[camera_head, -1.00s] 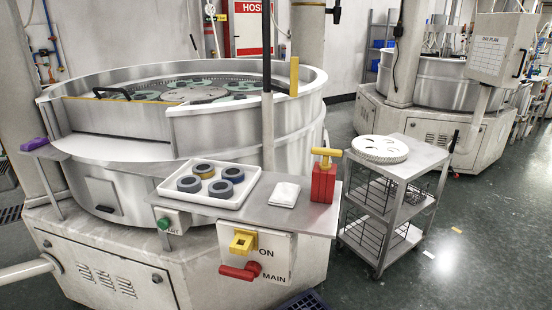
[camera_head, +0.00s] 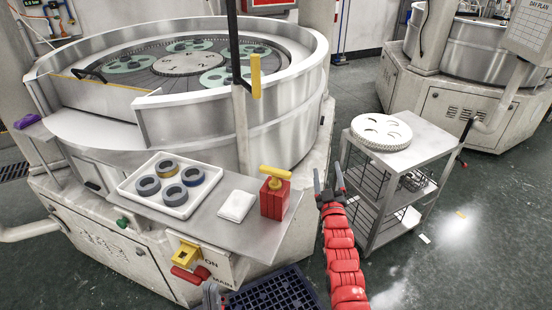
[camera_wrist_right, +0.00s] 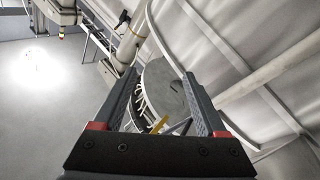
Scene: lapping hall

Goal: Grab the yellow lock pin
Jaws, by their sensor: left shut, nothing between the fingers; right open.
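The yellow lock pin (camera_head: 276,172), which has a T-shaped handle, stands upright in a red block (camera_head: 274,200) near the right end of the metal shelf. My right gripper (camera_head: 328,176) is open and empty, to the right of the block and apart from it, between the shelf and the cart. Its two fingers (camera_wrist_right: 160,105) also show in the right wrist view, with a small yellow piece seen beyond them that I cannot identify. My left gripper (camera_head: 212,296) is shut and empty at the bottom edge of the head view, partly cut off.
A white tray (camera_head: 128,187) with several rings and a white cloth (camera_head: 237,205) lie on the shelf left of the block. A cart (camera_head: 424,140) with a white toothed disc (camera_head: 380,131) stands right of my right gripper. A yellow-red switch (camera_head: 186,255) is below the shelf.

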